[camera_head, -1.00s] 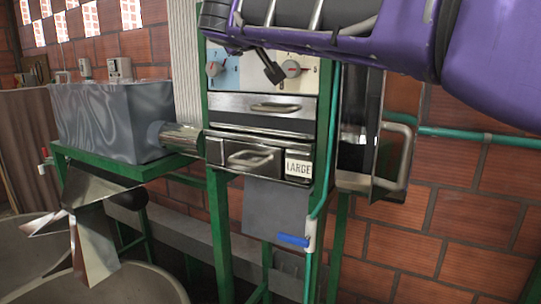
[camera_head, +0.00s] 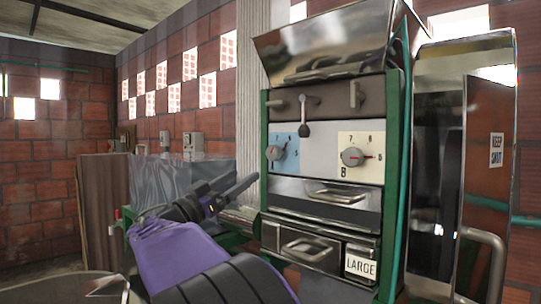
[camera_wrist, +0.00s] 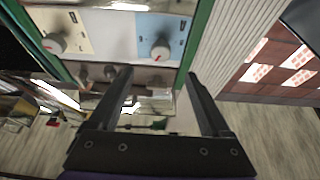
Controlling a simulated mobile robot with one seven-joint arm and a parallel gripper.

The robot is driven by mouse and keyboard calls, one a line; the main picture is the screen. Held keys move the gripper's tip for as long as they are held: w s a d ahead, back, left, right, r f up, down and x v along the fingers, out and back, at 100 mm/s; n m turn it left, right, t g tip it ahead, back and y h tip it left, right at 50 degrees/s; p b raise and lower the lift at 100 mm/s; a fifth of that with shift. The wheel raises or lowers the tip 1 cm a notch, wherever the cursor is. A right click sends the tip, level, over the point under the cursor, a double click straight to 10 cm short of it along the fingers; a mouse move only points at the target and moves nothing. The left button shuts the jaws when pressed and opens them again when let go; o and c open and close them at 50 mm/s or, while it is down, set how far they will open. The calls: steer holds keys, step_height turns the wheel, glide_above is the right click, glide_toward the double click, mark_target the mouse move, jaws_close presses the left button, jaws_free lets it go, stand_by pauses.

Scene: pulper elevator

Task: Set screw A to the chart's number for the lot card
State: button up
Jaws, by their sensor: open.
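A blue dial panel with a grey knob (camera_head: 278,153) is on the left of the machine front. Its letter is not readable. A cream panel marked B, with a second knob (camera_head: 352,157) and a red pointer, is to its right. A white card reading LARGE (camera_head: 360,267) sits at the lower right, beside a drawer. My gripper (camera_head: 240,184) is open and empty, left of the blue panel. In the wrist view my gripper (camera_wrist: 160,75) shows its two fingers apart, with the blue panel's knob (camera_wrist: 160,53) beyond them, untouched. No readable chart is in view.
A tilted metal cover (camera_head: 325,45) tops the machine, above several small levers (camera_head: 304,128). Metal drawers (camera_head: 330,195) with handles are below the dials. A door marked KEEP SHUT (camera_head: 490,160) stands at the right. A grey tank (camera_head: 165,180) is behind my arm.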

mark_target(271, 156)
steer(key=p+x, duration=0.2)
steer(key=x, duration=1)
steer(key=shift+f, duration=0.1)
steer(key=shift+c, duration=0.2)
jaws_close()
